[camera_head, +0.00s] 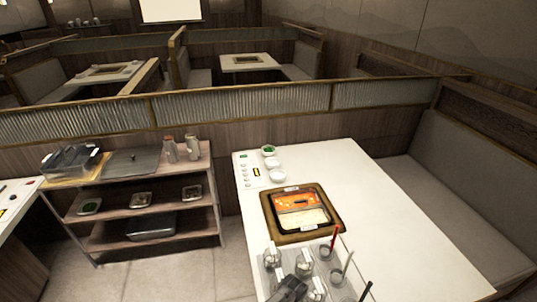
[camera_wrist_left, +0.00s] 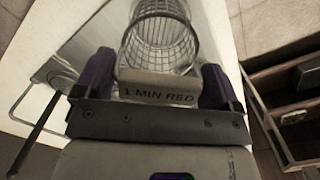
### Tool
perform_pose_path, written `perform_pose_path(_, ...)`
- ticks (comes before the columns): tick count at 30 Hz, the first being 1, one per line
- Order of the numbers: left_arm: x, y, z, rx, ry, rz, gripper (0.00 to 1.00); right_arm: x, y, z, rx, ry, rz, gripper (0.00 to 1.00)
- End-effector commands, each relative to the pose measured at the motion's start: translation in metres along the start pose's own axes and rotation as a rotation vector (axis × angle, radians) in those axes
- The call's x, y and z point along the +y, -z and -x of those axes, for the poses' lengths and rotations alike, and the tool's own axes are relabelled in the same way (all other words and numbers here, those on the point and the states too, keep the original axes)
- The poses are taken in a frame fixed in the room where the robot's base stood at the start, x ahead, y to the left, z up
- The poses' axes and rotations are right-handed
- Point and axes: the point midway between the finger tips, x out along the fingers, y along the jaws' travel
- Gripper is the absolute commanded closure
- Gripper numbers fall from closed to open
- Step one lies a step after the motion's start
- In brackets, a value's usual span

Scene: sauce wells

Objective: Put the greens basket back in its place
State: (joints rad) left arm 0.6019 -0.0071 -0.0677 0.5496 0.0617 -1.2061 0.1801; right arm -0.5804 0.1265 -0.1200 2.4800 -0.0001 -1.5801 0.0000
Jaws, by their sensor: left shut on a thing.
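A wire mesh basket (camera_wrist_left: 162,32) with a pale block (camera_wrist_left: 158,88) lettered "1 MIN RED" fills the middle of the left wrist view. My left gripper (camera_wrist_left: 156,78) is shut on this block, one purple-edged finger at each side. In the head view a dark shape (camera_head: 289,288) at the bottom edge looks like my left gripper, partly cut off. Several metal containers with white tags (camera_head: 303,262) stand around it. A split pot (camera_head: 300,209) with red and pale broth is set in the white table (camera_head: 385,215). My right gripper is not in view.
Red, pale and black handles (camera_head: 334,237) rise beside the containers. Small bowls (camera_head: 272,163), one with greens, stand at the table's far left. A wooden shelf cart (camera_head: 150,226) with trays stands left, with floor between. The table's right side is clear.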

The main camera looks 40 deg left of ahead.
Motion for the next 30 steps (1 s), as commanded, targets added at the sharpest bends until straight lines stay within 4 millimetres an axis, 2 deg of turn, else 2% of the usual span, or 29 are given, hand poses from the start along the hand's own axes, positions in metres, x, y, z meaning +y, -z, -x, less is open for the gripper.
perform_pose_path(12,0.0001,0.0003,-0.0032,0.001,0.000,0.000,0.54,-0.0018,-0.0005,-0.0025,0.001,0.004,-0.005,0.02)
perform_pose_path(13,0.0000,0.0003,-0.0033,0.001,0.000,0.000,0.09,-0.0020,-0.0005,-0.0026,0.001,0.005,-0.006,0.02)
perform_pose_path(16,0.0000,0.0001,-0.0034,0.001,0.000,0.000,0.00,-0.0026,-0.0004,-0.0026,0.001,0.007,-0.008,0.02)
perform_pose_path(30,-0.0002,0.0000,-0.0033,0.000,0.000,0.000,0.00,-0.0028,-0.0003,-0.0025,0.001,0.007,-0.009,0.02)
